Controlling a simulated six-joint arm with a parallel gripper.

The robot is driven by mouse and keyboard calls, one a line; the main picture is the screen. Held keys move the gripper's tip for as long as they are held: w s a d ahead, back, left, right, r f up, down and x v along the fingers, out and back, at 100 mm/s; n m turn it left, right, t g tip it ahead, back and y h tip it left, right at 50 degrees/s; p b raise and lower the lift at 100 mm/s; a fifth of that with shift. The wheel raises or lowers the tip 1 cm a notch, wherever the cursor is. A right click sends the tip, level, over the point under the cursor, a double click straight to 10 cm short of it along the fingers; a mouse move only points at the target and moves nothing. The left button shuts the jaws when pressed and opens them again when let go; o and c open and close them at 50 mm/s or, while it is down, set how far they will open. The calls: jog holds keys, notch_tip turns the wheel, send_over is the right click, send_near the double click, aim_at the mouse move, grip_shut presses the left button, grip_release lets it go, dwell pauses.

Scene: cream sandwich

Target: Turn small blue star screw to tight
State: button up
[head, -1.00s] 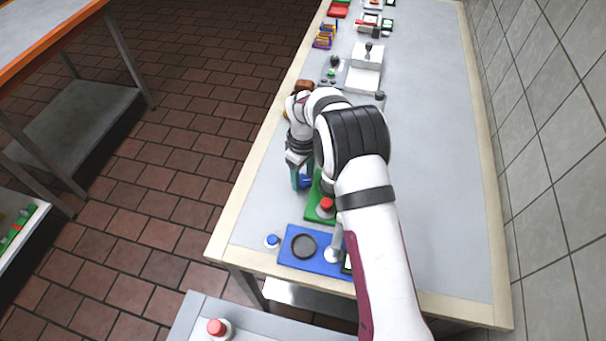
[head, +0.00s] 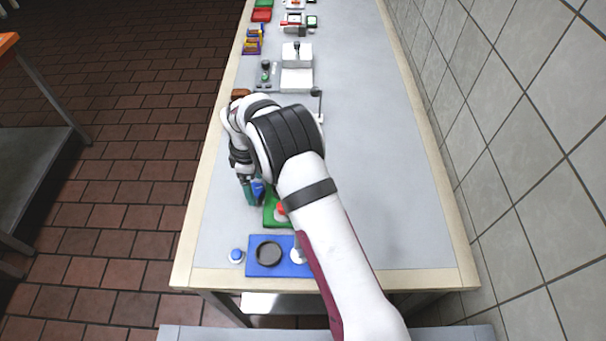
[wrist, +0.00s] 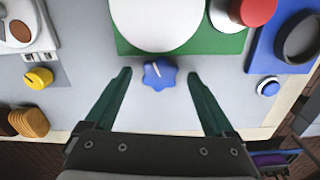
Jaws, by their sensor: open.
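The small blue star screw (wrist: 159,74) is in the wrist view, a lobed knob with a pale mark on its top, at the edge of the green base (wrist: 190,46). My gripper (wrist: 160,80) is open, with one dark green finger to each side of the knob and gaps between. In the head view the blue star screw (head: 258,189) shows partly beside my gripper (head: 250,192), and the green base (head: 270,212) is partly hidden by my arm.
A red button (wrist: 255,10) and a white disc (wrist: 157,22) are on the green base. A blue board (head: 257,268) with a dark ring and a blue-topped button (head: 236,255) are at the near end. A yellow knob (wrist: 39,77) is at the left in the wrist view.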

jog(key=n, duration=0.2)
jog(key=shift+n, duration=0.4)
notch_tip(320, 180, up, 16)
jog(key=m, duration=0.6)
send_near(257, 188)
jog(key=f, duration=0.8)
jog(key=shift+s+a+f, duration=0.15)
jog(key=shift+a+f, duration=0.05)
jog(key=shift+a, duration=0.05)
notch_tip(257, 188, up, 16)
jog(key=n, duration=0.2)
jog(key=f, duration=1.6)
jog(key=shift+d, duration=0.3)
jog(key=shift+r+n, duration=0.2)
jog(key=shift+n, duration=0.9)
jog(key=n, duration=0.2)
jog(key=shift+n, duration=0.3)
notch_tip(257, 188, up, 16)
jog(key=s+d+r+m, duration=0.4)
jog(key=s+d+m, duration=0.3)
jog(key=s+d+r+m+y, duration=0.1)
jog(key=s+d+r+m, duration=0.3)
jog(key=s+d+m, duration=0.2)
jog(key=shift+s+d+r+m, duration=0.2)
jog(key=shift+s+d+m, duration=0.25)
jog(key=shift+s, duration=0.55)
